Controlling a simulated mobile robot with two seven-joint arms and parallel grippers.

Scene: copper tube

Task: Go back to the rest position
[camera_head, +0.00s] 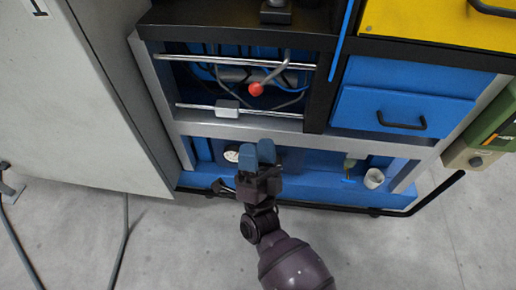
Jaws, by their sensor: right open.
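My right gripper (257,153) reaches up from the bottom of the head view, in front of the cabinet's lower opening. Its two blue fingertips stand slightly apart, and nothing shows between them. I cannot tell how far it is from the cabinet. My left gripper is not in view. I cannot make out a copper tube. A red ball (256,89) on a bent grey rod shows above the gripper, in the cabinet's upper opening.
The workbench cabinet has horizontal metal rails (240,111), a blue drawer (390,110) and a yellow panel (430,25). A white cup (374,178) stands on the blue lower shelf (310,190). A grey cabinet (70,100) is at left. Cables lie on the floor at left; the floor at right is clear.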

